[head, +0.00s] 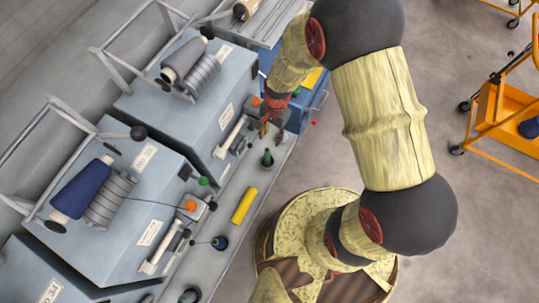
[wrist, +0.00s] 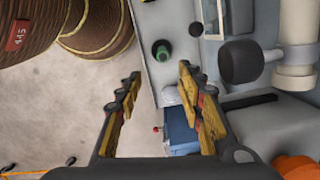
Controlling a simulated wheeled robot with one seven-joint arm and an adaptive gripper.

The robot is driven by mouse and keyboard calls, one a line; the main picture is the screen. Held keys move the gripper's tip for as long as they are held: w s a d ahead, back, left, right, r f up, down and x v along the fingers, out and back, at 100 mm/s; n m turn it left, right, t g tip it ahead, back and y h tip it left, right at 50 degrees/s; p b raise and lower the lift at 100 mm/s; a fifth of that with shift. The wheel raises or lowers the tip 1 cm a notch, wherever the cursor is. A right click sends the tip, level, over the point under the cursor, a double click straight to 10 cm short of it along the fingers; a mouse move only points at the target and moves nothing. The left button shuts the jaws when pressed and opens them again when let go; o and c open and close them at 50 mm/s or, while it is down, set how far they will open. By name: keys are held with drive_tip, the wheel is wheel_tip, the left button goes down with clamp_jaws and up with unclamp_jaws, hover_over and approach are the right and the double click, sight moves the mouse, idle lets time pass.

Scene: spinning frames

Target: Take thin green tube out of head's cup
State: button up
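A small green tube with a dark end (head: 267,158) stands on the grey rail in front of the machines, in the head view. In the wrist view a green tube in a dark round holder (wrist: 163,52) shows beyond my fingertips; whether it is thin is hard to tell. My gripper (head: 270,120) is over the rail, just up the picture from that tube and apart from it. In the wrist view my gripper (wrist: 160,72) is open, with nothing between its fingers. Cup edges are unclear.
A yellow tube (head: 244,205) lies on the rail. Grey machine boxes (head: 130,190) with spools border the rail on the left. A dark knob (wrist: 240,62) and pale cylinder sit right of the fingers. A blue bin (head: 302,110) stands beyond. An orange cart (head: 505,125) is at right.

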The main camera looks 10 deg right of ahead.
sight(267, 150)
drive_tip(key=f, duration=0.2)
drive_tip(key=f+b, duration=0.1)
drive_tip(key=f, duration=0.1)
drive_tip(key=f+b, duration=0.1)
drive_tip(key=f, duration=0.1)
drive_tip(key=shift+s+a+f, duration=0.2)
drive_tip(key=shift+a+f, duration=0.15)
drive_tip(key=shift+f, duration=0.05)
drive_tip(key=shift+s+a+f+b, duration=0.1)
drive_tip(key=shift+a+f+b, duration=0.1)
drive_tip(key=shift+f+b, duration=0.5)
drive_tip(key=shift+s+a+f+b, duration=0.15)
drive_tip(key=shift+f+b, duration=0.1)
drive_tip(key=shift+f, duration=0.8)
drive_tip(key=shift+w+a+f+b, duration=0.1)
drive_tip(key=shift+a+f+b, duration=0.1)
drive_tip(key=shift+f+b, duration=0.5)
drive_tip(key=shift+f, duration=0.1)
drive_tip(key=shift+c, duration=0.8)
drive_tip(key=c, duration=0.7)
clamp_jaws()
